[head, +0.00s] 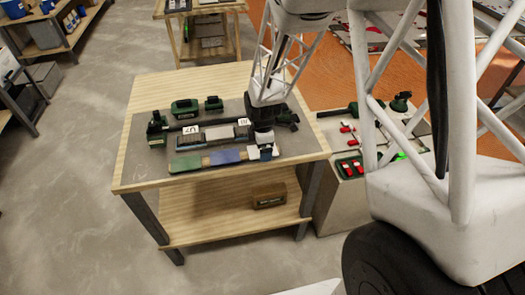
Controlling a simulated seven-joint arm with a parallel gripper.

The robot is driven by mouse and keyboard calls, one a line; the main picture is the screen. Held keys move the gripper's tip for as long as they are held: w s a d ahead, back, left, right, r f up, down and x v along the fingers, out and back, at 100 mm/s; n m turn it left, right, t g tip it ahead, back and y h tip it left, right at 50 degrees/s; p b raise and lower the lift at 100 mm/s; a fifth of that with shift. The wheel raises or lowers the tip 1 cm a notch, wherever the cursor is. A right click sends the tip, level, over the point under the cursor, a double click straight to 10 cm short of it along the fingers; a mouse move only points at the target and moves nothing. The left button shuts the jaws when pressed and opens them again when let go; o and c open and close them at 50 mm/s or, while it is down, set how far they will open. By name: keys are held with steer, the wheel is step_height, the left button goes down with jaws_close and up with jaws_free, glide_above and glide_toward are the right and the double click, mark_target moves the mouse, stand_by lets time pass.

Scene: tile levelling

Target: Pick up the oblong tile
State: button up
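A row of flat pieces lies along the front of a grey mat (140,128) on the wooden table. From left to right it has a green oblong tile (186,164), a tan strip, a blue tile (225,157) and a small white piece (253,153). I cannot tell which one is the task's oblong tile. My gripper (267,152) points down at the right end of this row, close to the white piece. Its fingers are small and dark, and partly hidden, so I cannot see whether they are open or hold anything.
Behind the row lie a dark tray with grey pieces (219,133), number cards (190,129) and several dark green tools (185,108). A brown block (268,196) sits on the lower shelf. A second bench (345,145) with red and green items stands right.

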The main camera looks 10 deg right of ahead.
steer(key=shift+f, duration=0.3)
stand_by(0.4)
steer(key=c, duration=0.8)
